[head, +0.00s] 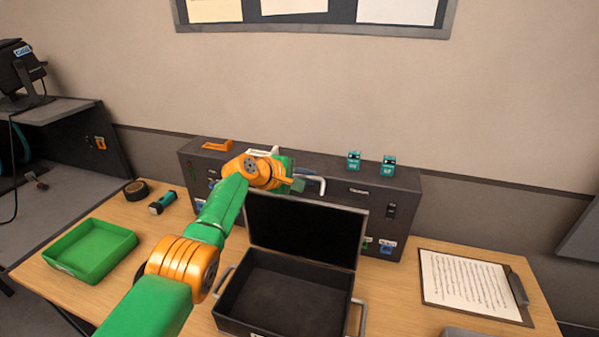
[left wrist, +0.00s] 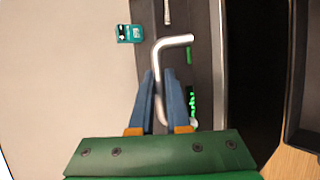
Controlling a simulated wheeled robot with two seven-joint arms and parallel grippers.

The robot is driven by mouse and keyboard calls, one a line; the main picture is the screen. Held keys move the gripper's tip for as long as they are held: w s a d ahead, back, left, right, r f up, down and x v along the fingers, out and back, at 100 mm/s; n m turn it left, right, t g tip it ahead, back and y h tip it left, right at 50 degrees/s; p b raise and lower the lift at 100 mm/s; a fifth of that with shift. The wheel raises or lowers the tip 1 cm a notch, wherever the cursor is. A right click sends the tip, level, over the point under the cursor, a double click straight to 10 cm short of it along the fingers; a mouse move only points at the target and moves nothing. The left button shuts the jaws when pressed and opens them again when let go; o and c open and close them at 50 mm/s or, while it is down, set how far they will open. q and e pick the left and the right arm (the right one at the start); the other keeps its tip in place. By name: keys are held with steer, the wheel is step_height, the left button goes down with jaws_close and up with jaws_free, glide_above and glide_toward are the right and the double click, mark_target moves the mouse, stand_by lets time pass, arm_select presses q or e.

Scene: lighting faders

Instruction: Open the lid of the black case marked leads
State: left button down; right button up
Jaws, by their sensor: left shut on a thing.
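The black case (head: 285,290) stands on the wooden table at the front middle, with its dark interior showing. No readable mark shows on it. Its lid (head: 305,228) stands up at the back, and also shows in the left wrist view (left wrist: 256,70). A silver bent handle (head: 316,180) sits at the lid's top edge. My left gripper (head: 298,185) is at this handle. In the left wrist view, the blue fingers of my left gripper (left wrist: 160,95) are shut around the handle (left wrist: 159,65). My right gripper is not in view.
A long dark box (head: 405,205) stands close behind the lid, with two teal boxes (head: 354,160) on top. A green tray (head: 92,250), tape roll (head: 137,190) and torch (head: 162,203) lie left. A clipboard (head: 470,285) lies right.

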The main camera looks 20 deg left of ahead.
arm_select(q)
steer(key=shift+w+f, duration=0.2)
steer(key=shift+w, duration=0.05)
stand_by(0.3)
